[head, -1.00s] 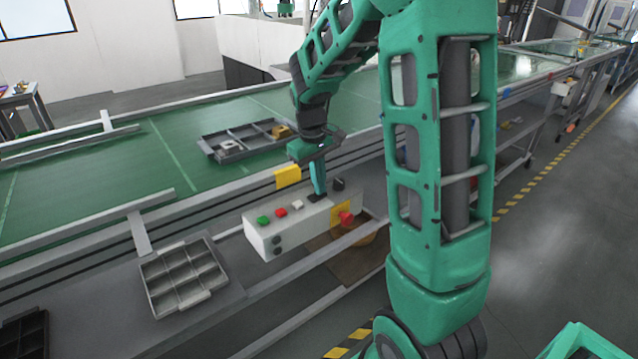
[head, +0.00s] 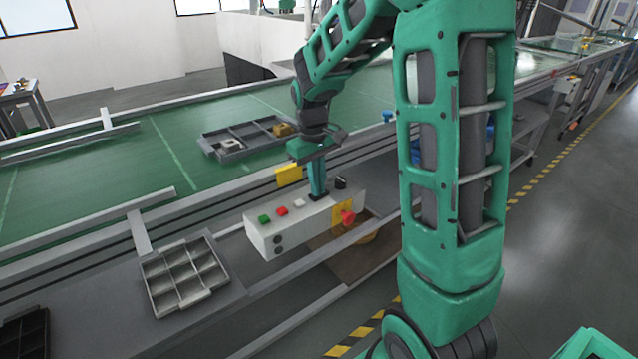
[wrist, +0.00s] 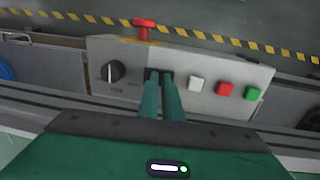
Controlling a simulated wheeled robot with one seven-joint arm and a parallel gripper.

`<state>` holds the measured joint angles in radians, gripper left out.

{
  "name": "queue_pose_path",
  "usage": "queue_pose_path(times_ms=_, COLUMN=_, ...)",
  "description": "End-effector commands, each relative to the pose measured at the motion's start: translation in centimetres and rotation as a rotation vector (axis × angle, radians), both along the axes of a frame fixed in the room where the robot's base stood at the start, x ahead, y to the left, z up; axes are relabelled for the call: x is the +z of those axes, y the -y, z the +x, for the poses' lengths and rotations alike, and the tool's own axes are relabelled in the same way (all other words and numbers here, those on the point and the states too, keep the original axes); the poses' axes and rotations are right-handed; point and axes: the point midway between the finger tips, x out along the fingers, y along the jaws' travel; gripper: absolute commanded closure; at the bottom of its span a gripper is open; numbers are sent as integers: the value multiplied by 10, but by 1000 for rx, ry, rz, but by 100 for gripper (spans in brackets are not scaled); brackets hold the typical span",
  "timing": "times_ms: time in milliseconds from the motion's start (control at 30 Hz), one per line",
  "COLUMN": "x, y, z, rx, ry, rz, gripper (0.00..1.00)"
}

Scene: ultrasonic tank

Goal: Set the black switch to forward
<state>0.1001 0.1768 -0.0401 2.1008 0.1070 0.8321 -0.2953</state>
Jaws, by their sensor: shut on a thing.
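A pale control box (head: 290,232) stands at the conveyor's near side; it also shows in the wrist view (wrist: 211,103). My gripper (head: 318,193) points down at its top face. In the wrist view my two fingers (wrist: 159,80) are close together on a small black switch (wrist: 153,74), between the rotary knob and the white button. The fingers hide most of this switch, so I cannot read its setting. A separate black rotary knob (wrist: 113,71) with a light pointer mark sits left of my fingers, apart from them.
White (wrist: 196,84), red (wrist: 225,89) and green (wrist: 252,93) buttons line up right of my fingers in the wrist view. A red mushroom button (wrist: 144,24) is on the box's far side there. A divided grey tray (head: 183,279) lies left in the head view.

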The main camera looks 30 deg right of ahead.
Motion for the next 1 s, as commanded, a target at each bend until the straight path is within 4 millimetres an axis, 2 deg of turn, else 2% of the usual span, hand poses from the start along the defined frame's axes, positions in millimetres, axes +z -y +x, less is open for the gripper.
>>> queue_pose_path(times_ms=233, x=-2, y=-3, z=-2, rx=7, ry=-8, rz=4, gripper=100)
queue_pose_path(times_ms=367, x=8, y=-3, z=-1, rx=7, ry=-4, rz=3, gripper=100)
queue_pose_path(times_ms=467, x=24, y=-4, z=0, rx=4, ry=0, rz=2, gripper=100)
queue_pose_path(times_ms=800, x=96, y=-8, z=0, rx=1, ry=4, rz=0, gripper=100)
queue_pose_path(times_ms=1000, x=126, y=-10, z=0, rx=1, ry=2, rz=0, gripper=100)
